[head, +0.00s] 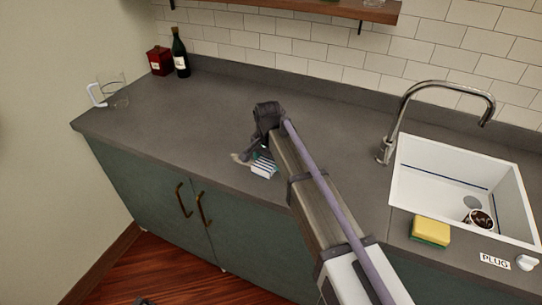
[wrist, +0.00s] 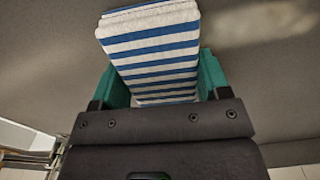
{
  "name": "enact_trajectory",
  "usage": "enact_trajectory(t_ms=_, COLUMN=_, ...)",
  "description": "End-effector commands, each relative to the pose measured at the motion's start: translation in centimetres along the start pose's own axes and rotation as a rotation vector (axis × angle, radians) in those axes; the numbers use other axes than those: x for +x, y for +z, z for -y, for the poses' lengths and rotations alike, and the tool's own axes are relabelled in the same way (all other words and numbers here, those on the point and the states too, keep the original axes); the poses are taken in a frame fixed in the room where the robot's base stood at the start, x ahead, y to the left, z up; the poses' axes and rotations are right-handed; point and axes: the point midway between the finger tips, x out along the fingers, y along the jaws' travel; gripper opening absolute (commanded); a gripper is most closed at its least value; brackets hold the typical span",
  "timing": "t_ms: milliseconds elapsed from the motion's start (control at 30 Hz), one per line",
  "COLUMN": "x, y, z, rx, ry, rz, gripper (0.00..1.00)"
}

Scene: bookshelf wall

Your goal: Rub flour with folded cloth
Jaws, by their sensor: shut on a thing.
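My gripper (head: 252,153) is over the front part of the grey counter, left of the sink. It is shut on a folded cloth (head: 264,167) with blue and white stripes. In the wrist view the cloth (wrist: 150,50) sits between the two green fingers (wrist: 160,86). A pale smear of flour (head: 240,157) shows on the counter just left of the cloth. It also shows as a faint light patch in the wrist view (wrist: 280,20). My arm and gripper hide part of this area. I cannot tell whether the cloth touches the counter.
A glass jug (head: 113,92), a red canister (head: 160,61) and a dark bottle (head: 180,55) stand at the counter's left. A white sink (head: 410,190) with a tap (head: 390,140) and a yellow-green sponge (head: 430,230) are at right. The counter between is clear.

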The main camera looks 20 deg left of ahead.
Motion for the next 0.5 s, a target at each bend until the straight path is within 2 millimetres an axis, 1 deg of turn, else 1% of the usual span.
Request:
enact_trajectory(t_ms=167, x=0.0, y=0.0, z=0.8, rx=-0.001, ry=0.000, rz=0.002, gripper=0.51)
enact_trajectory(t_ms=400, x=-0.2, y=0.3, z=3.3, rx=-0.001, ry=0.000, rz=0.001, gripper=0.51)
enact_trajectory(t_ms=500, x=-0.2, y=0.3, z=3.5, rx=-0.001, ry=0.000, rz=0.001, gripper=0.51)
